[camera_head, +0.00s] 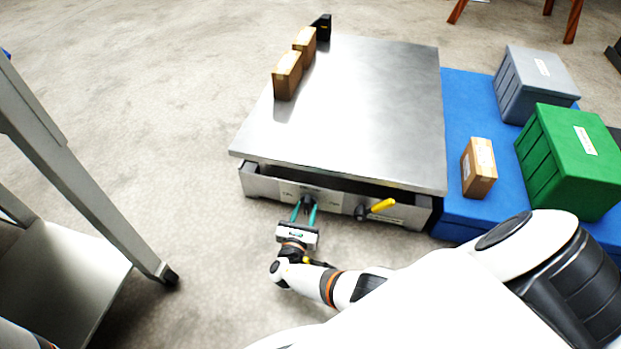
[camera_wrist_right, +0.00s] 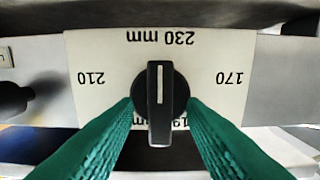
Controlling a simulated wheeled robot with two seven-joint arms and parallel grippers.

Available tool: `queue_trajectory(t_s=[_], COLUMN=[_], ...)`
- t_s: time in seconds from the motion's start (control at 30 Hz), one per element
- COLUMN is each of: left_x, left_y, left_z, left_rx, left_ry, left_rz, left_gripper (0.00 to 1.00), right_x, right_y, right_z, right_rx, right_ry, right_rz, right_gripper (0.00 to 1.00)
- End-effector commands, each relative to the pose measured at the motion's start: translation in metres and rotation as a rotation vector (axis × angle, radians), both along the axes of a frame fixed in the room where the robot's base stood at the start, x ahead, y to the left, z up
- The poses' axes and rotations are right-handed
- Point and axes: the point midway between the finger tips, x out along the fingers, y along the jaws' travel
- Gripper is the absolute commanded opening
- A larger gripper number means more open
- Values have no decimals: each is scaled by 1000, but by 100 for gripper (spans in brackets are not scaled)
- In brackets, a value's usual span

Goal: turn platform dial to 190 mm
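The platform dial (camera_wrist_right: 160,103) is a black knob with a raised bar and a white line on a pale plate (camera_wrist_right: 85,60). The right wrist view shows the plate upside down, with 230 mm at top, 210 left, 170 right and a partly hidden 19- label below. The white line points toward 230 mm. In the head view the dial (camera_head: 308,202) is on the machine's front. My right gripper (camera_head: 305,208) is there, its green fingers open on either side of the dial. Small gaps show beside the bar; contact with the round base is unclear. My left gripper is out of view.
The steel platform (camera_head: 350,110) carries two cardboard boxes (camera_head: 287,76) at its left edge. A yellow-handled lever (camera_head: 382,205) sits right of the dial. A blue platform (camera_head: 460,100) with bins is at right, and a metal table (camera_head: 75,180) is at left.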

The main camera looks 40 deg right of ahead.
Motion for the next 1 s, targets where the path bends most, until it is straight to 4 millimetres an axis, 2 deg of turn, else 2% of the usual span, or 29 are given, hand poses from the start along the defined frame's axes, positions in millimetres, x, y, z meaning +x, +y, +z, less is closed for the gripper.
queue_trajectory(t_s=[0.27, 0.5, 0.77, 1.0], left_x=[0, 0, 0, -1], left_y=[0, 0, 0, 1], left_z=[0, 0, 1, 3], left_rx=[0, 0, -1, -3], left_ry=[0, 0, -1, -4], left_rz=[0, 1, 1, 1], left_gripper=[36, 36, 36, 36], right_x=[0, 0, 0, 1], right_y=[1, 1, 1, 1], right_z=[0, 0, 0, 1], right_rx=[1, 1, -8, -73], right_ry=[1, 1, 11, 87], right_rz=[0, 0, 0, 0], right_gripper=[37, 0, 0, 0])
